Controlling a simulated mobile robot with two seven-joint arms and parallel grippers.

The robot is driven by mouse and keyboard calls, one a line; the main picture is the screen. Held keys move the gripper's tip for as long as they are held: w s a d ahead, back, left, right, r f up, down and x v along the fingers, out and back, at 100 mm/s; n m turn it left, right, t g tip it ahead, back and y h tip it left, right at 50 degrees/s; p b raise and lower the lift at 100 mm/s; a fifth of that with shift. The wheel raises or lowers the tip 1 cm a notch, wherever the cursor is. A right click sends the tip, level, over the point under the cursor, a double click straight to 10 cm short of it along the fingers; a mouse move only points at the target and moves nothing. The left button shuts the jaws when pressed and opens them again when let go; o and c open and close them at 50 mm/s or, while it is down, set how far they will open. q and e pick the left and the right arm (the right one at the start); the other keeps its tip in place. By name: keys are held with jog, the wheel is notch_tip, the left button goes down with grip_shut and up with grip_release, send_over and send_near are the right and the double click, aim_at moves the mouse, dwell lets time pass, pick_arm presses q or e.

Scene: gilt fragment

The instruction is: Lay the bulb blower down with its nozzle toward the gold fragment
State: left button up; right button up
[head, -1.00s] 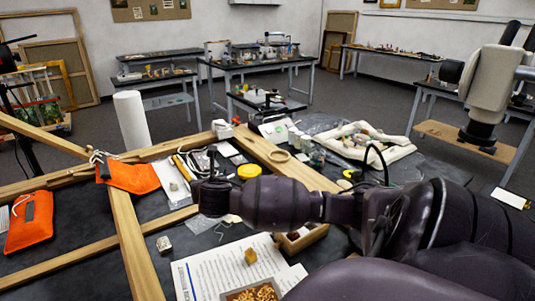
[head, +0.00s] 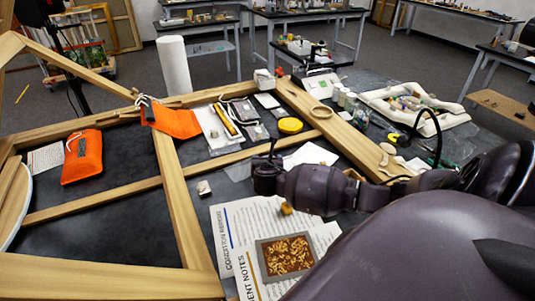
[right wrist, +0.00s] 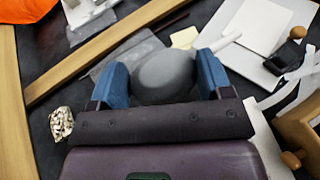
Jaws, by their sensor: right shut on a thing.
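My right gripper (head: 266,178) reaches in from the right above the dark table. In the right wrist view, its blue fingers (right wrist: 163,76) are shut on the grey bulb blower (right wrist: 166,74), one on each side of the rounded bulb. A pale thin stick (right wrist: 226,41) shows beside the right finger; I cannot tell whether it is the nozzle. In the head view the blower cannot be made out at the gripper. A small gold-coloured piece (head: 286,208), apparently the gold fragment, sits on the printed sheets just below my arm. My left gripper is not in view.
A framed gold-patterned picture (head: 287,257) lies on the printed sheets (head: 236,222). A small pale chunk (head: 203,188) lies left of the gripper. Wooden bars (head: 180,215) cross the table. An orange pouch (head: 82,158) lies at left. Bare dark table shows between the bars.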

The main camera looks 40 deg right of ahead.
jog(key=shift+f, duration=3.5)
jog(key=shift+f, duration=0.1)
jog(key=o, duration=0.9)
